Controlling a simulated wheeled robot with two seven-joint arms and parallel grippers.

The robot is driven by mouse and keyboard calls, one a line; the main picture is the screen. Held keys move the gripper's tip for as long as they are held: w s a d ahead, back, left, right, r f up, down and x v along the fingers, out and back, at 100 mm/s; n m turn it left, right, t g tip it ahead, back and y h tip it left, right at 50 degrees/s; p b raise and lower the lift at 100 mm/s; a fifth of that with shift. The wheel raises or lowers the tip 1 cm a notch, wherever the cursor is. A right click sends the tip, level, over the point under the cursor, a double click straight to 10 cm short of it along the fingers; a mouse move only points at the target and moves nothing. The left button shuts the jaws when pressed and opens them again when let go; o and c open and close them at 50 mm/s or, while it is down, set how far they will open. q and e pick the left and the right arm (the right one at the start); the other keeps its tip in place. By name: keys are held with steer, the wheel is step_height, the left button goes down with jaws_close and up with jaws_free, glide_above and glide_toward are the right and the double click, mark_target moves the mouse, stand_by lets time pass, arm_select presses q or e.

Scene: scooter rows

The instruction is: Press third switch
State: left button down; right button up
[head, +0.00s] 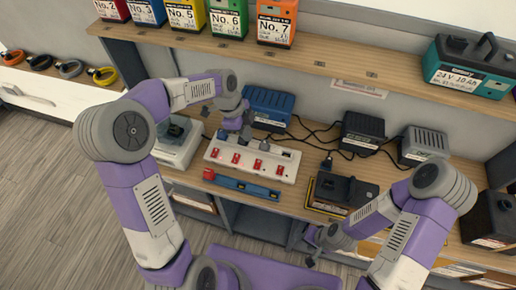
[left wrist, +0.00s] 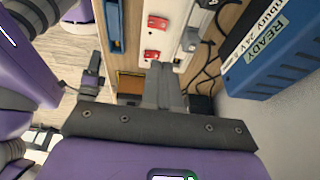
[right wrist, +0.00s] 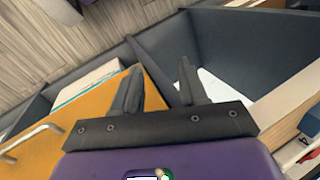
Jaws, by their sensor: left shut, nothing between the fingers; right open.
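A white power strip (head: 288,178) lies on the workbench with a row of red switches along it. Counting from the left in the head view, the third switch (head: 257,164) is red and uncovered. Red switches (left wrist: 152,54) also show in the left wrist view, beyond the fingertips; which ones they are I cannot tell. My left gripper (head: 246,132) is shut and empty, above the back of the strip, left of the third switch. Its closed fingers show in the left wrist view (left wrist: 161,68). My right gripper (head: 313,250) is open and empty, low at the bench's front edge.
A blue level (head: 242,188) lies in front of the strip. A blue charger (head: 268,103) stands behind it, with black adapters (head: 362,132) and cables to the right. A dark device (head: 342,192) sits right of the strip. A shelf (head: 330,68) runs above the bench.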

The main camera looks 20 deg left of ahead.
arm_select(q)
steer(key=shift+s+f, duration=0.1)
steer(key=shift+s, duration=0.05)
arm_select(e)
steer(key=shift+s, duration=0.1)
arm_select(q)
steer(key=b, duration=0.2)
glide_toward(259, 162)
steer(key=x, duration=0.5)
steer(key=shift+d, duration=0.25)
steer(key=shift+f, duration=0.5)
arm_select(e)
step_height(259, 162, down, 3)
steer(key=shift+r, duration=0.2)
arm_select(q)
steer(key=shift+a, duration=0.1)
